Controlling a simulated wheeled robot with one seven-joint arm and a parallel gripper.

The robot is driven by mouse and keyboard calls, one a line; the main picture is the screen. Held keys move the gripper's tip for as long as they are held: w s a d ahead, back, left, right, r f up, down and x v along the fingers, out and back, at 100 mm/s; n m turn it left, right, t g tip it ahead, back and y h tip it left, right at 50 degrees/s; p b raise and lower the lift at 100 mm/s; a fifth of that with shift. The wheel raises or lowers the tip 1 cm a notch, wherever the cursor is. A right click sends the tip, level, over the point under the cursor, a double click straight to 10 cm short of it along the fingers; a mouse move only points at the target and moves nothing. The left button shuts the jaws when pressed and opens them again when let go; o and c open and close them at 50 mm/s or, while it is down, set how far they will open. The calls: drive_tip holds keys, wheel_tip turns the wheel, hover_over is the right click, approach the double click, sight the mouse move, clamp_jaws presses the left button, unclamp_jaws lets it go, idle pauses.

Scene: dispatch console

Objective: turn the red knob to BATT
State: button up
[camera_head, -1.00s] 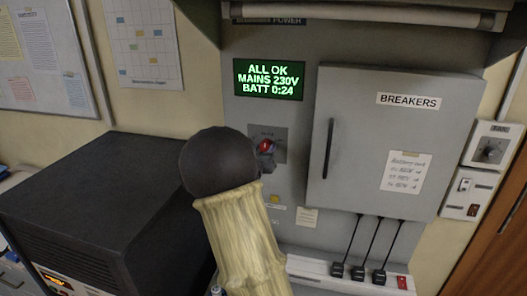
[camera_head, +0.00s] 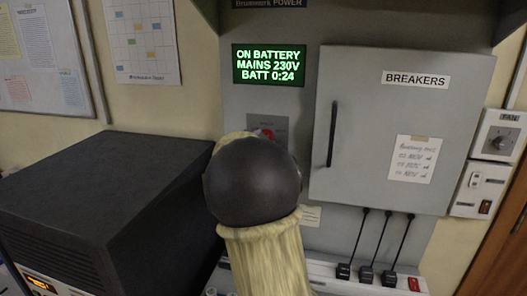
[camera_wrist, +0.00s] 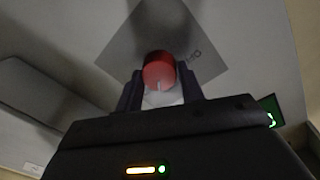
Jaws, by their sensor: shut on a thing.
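The red knob (camera_wrist: 159,72) sits on a grey square plate (camera_wrist: 125,48) on the panel. In the wrist view my gripper (camera_wrist: 160,88) has one dark finger on each side of the knob and is shut on it. A pale pointer line shows on the knob's face; most plate lettering is hidden or unreadable. In the head view only a sliver of the knob (camera_head: 266,132) shows above my dark round arm part, which hides my fingers. The green display (camera_head: 269,65) reads ON BATTERY, MAINS 230V, BATT 0:24.
A grey breaker door (camera_head: 400,130) with a dark vertical handle is right of the knob. A large dark cabinet (camera_head: 110,185) stands at left. Several black plugs (camera_head: 366,274) sit on a strip below. A fan control (camera_head: 497,143) is at far right.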

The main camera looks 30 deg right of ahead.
drive_tip(key=m+b, duration=0.2)
drive_tip(key=m, duration=0.1)
drive_tip(key=shift+b, duration=0.35)
drive_tip(key=shift+c, duration=0.2)
drive_tip(key=shift+o, duration=0.2)
drive_tip(key=shift+m, duration=0.3)
drive_tip(key=shift+c, duration=0.2)
drive_tip(key=o, duration=1)
drive_tip(key=b+v, duration=0.2)
drive_tip(key=v, duration=1.5)
drive_tip(key=shift+s, duration=0.3)
drive_tip(key=shift+d, duration=0.1)
